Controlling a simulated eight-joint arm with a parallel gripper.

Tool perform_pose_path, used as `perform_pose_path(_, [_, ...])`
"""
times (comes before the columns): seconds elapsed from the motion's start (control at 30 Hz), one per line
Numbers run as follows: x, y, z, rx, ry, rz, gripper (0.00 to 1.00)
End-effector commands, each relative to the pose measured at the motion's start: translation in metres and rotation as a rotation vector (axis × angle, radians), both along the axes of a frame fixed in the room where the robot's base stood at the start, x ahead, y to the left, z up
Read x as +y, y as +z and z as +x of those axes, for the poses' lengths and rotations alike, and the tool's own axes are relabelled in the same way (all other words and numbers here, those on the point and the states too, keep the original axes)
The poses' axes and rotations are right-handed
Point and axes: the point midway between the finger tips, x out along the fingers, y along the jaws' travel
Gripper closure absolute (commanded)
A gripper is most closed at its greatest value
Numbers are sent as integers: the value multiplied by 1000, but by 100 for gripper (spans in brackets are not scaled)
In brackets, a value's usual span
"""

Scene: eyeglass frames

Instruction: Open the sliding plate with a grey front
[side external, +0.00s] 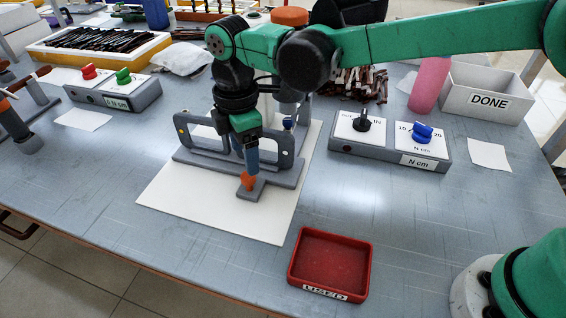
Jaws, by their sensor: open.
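A grey fixture (200,157) with upright, frame-shaped sides stands on a white sheet (200,207) in the middle of the table. A flat grey plate (249,194) juts out from its front edge over the sheet; this looks like the sliding plate's grey front. My gripper (247,181) points down at this plate, with its orange fingertip right at or just above it. I cannot tell whether it touches. The jaws are open, but only one finger shows clearly and the gap is hidden from this side. My arm hides the middle of the fixture.
A grey dial box (390,155) with black and blue knobs stands to the right, another (115,92) with red and green knobs to the left. A red USED tray (330,264) sits in front. A DONE bin (485,92) and pink cylinder (430,85) stand back right.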

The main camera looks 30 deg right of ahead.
Motion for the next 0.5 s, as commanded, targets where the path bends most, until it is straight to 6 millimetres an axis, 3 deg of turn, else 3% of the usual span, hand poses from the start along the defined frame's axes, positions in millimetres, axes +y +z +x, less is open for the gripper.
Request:
perform_pose_path(0.3, [0, -42, 0, -2, -2, 1, 36])
perform_pose_path(0.5, [0, -49, 0, -2, -3, 1, 36])
